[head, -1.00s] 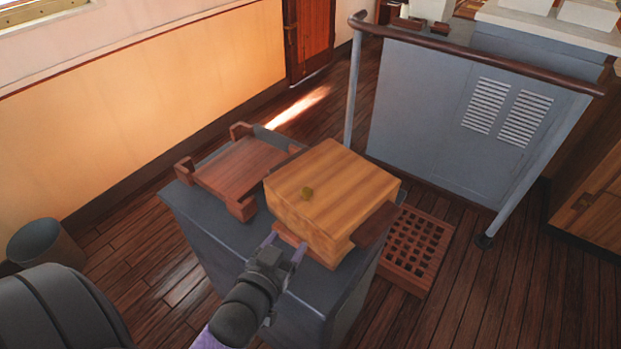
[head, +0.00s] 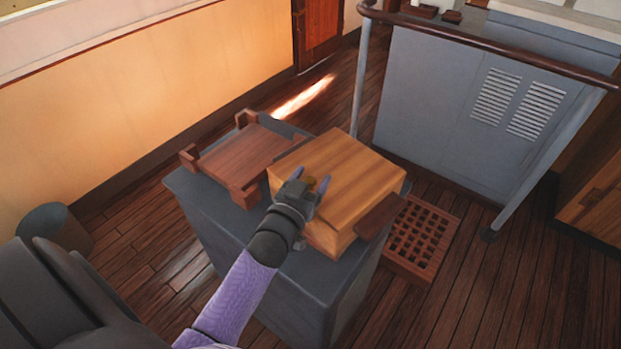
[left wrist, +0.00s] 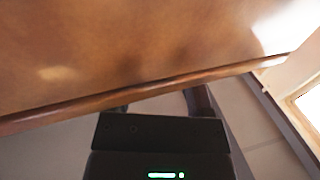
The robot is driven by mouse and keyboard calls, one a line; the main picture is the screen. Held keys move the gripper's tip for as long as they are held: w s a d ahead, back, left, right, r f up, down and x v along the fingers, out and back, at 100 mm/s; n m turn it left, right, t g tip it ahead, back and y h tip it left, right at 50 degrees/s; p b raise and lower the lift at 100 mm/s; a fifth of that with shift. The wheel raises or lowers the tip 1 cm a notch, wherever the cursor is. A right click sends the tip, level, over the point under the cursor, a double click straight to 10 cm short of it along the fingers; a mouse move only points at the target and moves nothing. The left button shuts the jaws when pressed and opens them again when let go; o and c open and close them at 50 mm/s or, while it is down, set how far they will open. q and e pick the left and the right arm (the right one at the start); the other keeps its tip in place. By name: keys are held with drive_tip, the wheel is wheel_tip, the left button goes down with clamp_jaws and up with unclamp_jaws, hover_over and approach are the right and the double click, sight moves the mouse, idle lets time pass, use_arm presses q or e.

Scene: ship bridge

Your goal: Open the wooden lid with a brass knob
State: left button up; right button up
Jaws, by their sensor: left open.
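The wooden lid (head: 345,165) is the light brown top of a wooden box (head: 330,238) on a dark grey cabinet. The lid lies flat. The brass knob (head: 311,183) is partly hidden between the fingers of my left gripper (head: 309,177). That gripper is open, with one finger on each side of the knob; I cannot tell whether they touch it. In the left wrist view a brown wooden surface (left wrist: 130,50) fills the top, close to the camera, and the knob is not visible. My right gripper is not in view.
A red-brown wooden tray (head: 245,158) sits beside the box on the grey cabinet (head: 215,215). A wooden grating (head: 420,238) lies on the floor to the right. A grey console with a handrail (head: 480,40) stands behind. A grey bin (head: 50,228) is at left.

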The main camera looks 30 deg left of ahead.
use_arm(q)
clamp_jaws()
idle(1.4)
